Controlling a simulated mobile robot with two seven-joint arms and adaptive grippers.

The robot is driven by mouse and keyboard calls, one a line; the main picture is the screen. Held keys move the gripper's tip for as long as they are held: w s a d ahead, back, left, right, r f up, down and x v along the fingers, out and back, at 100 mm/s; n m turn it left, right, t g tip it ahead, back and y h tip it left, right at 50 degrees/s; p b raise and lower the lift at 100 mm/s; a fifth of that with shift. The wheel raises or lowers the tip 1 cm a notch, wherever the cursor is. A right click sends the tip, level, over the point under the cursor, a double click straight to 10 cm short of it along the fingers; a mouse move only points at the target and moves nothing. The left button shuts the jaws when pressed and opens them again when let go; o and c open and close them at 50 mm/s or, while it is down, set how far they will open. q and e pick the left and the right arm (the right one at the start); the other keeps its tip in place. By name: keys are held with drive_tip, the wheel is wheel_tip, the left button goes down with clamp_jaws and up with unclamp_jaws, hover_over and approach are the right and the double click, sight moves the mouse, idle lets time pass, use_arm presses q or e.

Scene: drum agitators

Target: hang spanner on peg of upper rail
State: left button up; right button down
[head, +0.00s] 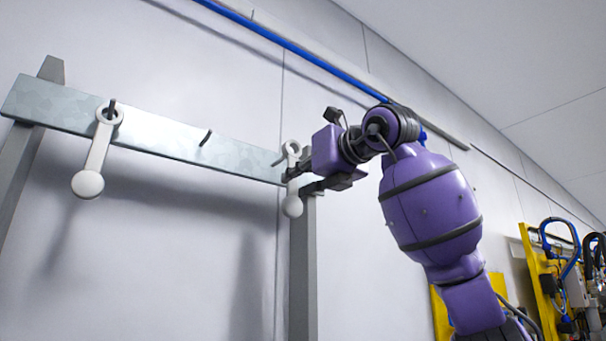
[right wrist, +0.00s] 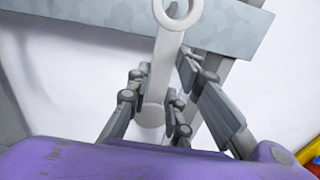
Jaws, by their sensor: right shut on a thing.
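The upper rail (head: 160,135) is a grey metal bar with several dark pegs. One white spanner (head: 97,152) hangs by its ring on the left peg (head: 111,108). The middle peg (head: 206,137) is bare. My right gripper (head: 292,174) is at the rail's right end, shut on the handle of a second white spanner (head: 292,207). This spanner is upright, ring up and round knob down. Its ring (right wrist: 160,20) overlaps the rail in the right wrist view. The ring is close to the right peg (head: 279,161); I cannot tell whether it is around it.
Grey posts (head: 303,265) carry the rail in front of a white wall. A blue pipe (head: 300,50) runs along the wall above. Yellow panels with blue hoses (head: 562,250) stand at the far right. The space below the rail between the posts is clear.

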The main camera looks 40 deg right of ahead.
drive_tip(key=shift+w+d+f, duration=0.1)
drive_tip(key=shift+w+d, duration=0.05)
drive_tip(key=shift+w, duration=1.05)
drive_tip(key=shift+w+d+f, duration=0.1)
drive_tip(key=shift+w+d, duration=0.05)
drive_tip(key=shift+w, duration=1)
drive_tip(key=shift+w+f, duration=0.3)
drive_tip(key=shift+w, duration=0.35)
drive_tip(key=c, duration=1.5)
unclamp_jaws()
drive_tip(key=s, duration=0.8)
drive_tip(key=s+a, duration=0.1)
drive_tip(key=s, duration=0.3)
drive_tip(key=shift+a, duration=0.1)
drive_tip(key=shift+f, duration=0.1)
